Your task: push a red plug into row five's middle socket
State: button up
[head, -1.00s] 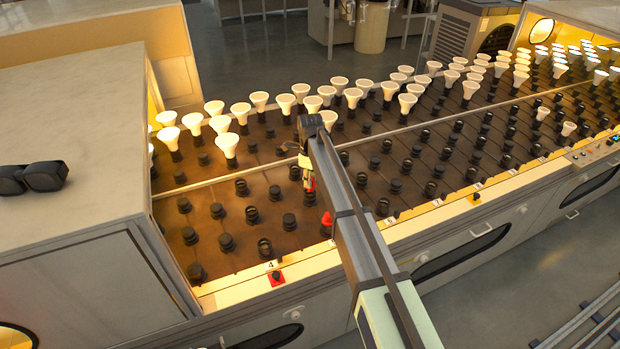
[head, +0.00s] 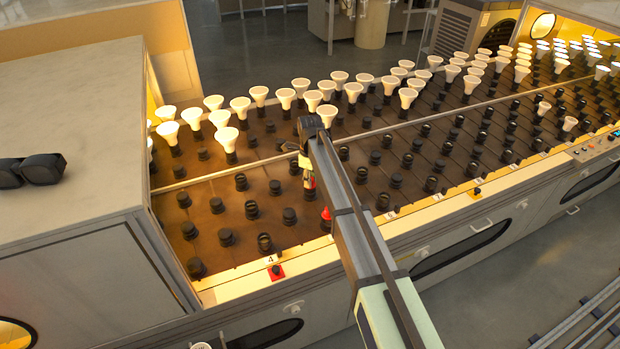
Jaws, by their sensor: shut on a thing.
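My gripper (head: 308,177) reaches over the dark socket deck and is shut on a red plug (head: 311,182), of which only a small red edge shows. It is right above or at a black socket (head: 309,194) in the near section; I cannot tell whether the plug touches or enters it. Another red plug (head: 326,214) stands in the nearest socket of what looks like the same row, beside my forearm. My arm hides part of the deck to the right of this row.
White bulbs (head: 227,138) stand in several sockets behind and to the left. Empty black sockets (head: 251,210) surround my gripper. A pale rail (head: 215,180) crosses the deck. A label "4" and red button (head: 276,272) sit on the front edge. Dark goggles (head: 42,168) lie on the left housing.

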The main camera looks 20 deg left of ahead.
jog(key=o, duration=1.1)
jog(key=shift+f, duration=0.1)
notch_tip(320, 180, up, 12)
jog(key=shift+r, duration=0.1)
